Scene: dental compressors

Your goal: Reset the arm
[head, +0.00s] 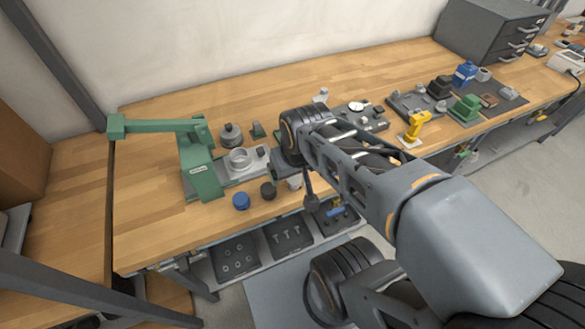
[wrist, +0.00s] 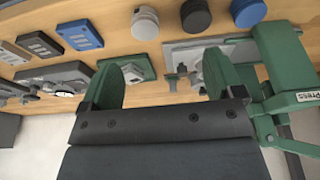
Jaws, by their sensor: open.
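My arm (head: 470,235) reaches from the lower right of the head view over the workbench (head: 150,232), its wrist beside the green press (head: 202,178). My gripper (wrist: 162,76) shows in the wrist view with its two green fingers spread apart. Nothing is seen held between them. In the head view the fingers are largely hidden by the wrist. The press also shows at the right of the wrist view (wrist: 290,102), close to the right finger. A grey fixture with a ring (head: 240,158) sits at the press.
A blue cap (head: 241,201), a black cap (head: 268,190) and a pale cylinder (wrist: 145,22) stand near the bench's front edge. A yellow tool (head: 414,127), a blue container (head: 465,73) and grey drawers (head: 485,32) are farther right. Part trays (head: 235,257) lie below. The bench's left end is clear.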

